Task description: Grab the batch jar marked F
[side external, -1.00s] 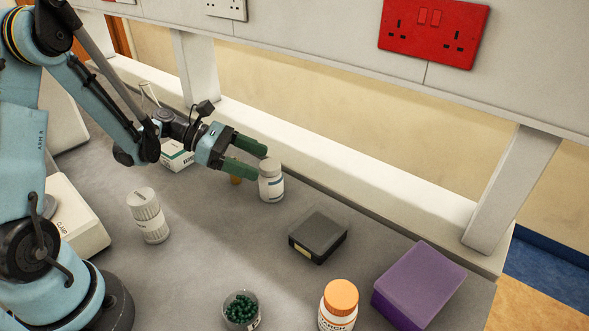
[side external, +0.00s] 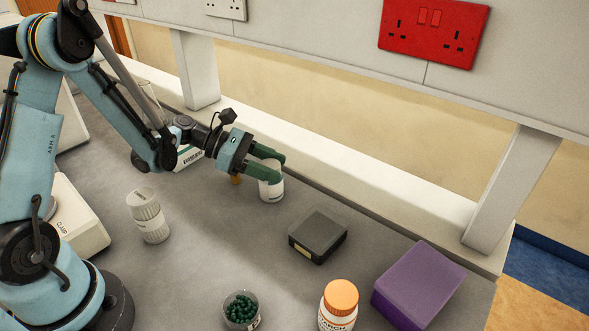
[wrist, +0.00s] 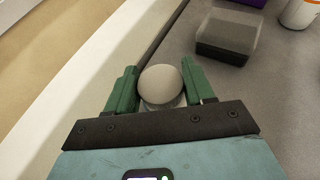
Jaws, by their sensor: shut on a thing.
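A white jar (side external: 271,189) with a white lid stands upright on the grey bench by the back ledge. It also shows in the wrist view (wrist: 161,85), where its round lid is seen from above. My gripper (side external: 268,166) is shut on this jar, with one green finger on each side of it. In the wrist view the two fingers (wrist: 160,92) flank the lid. No letter F can be read on the jar, as the fingers cover much of its side.
A ribbed white jar (side external: 149,215) stands at left. A dark box (side external: 318,236), a purple block (side external: 418,283), an orange-lidded jar (side external: 338,305) and a dish of green beads (side external: 241,309) are toward the right and front. A small amber object (side external: 236,179) is beside my gripper.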

